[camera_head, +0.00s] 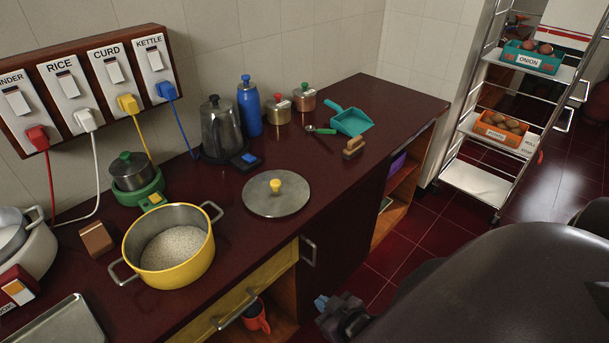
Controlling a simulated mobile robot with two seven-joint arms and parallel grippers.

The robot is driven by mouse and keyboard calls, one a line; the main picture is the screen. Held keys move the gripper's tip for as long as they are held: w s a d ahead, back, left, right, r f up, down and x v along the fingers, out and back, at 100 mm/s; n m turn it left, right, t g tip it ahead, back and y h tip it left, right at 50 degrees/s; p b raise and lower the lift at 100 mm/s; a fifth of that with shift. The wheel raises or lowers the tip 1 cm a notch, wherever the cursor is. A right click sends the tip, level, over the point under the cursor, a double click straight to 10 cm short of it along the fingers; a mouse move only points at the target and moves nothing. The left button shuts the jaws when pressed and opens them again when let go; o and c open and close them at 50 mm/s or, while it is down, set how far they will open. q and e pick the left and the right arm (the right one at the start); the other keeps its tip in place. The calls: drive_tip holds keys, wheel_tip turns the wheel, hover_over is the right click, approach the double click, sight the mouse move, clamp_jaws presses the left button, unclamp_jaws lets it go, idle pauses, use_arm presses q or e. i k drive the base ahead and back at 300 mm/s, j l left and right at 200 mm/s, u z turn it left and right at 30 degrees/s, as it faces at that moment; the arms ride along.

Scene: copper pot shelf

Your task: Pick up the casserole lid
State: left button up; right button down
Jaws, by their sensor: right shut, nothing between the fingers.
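The casserole lid (277,197) is a flat round grey metal disc with a yellow knob (275,185). It lies on the dark red counter, right of the yellow casserole (180,255), which is open and holds pale grains. My right gripper (322,303) shows at the bottom centre, in front of the counter and below its top edge, well away from the lid. It is shut and empty. My dark arm fills the lower right and hides the floor there. My left gripper is not in view.
A kettle (221,130) and blue bottle (249,106) stand behind the lid. A teal dustpan (351,121) and a brush (353,148) lie to its right. A drawer handle (237,308) juts from the counter front. A metal shelf rack (476,181) stands at the right.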

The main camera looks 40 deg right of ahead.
sight(272, 193)
drive_tip(key=k+l+z, duration=0.1)
drive_tip(key=l+z, duration=0.15)
drive_tip(key=z, duration=0.15)
drive_tip(key=l+z, duration=0.35)
drive_tip(key=k+j, duration=0.05)
drive_tip(key=j, duration=0.05)
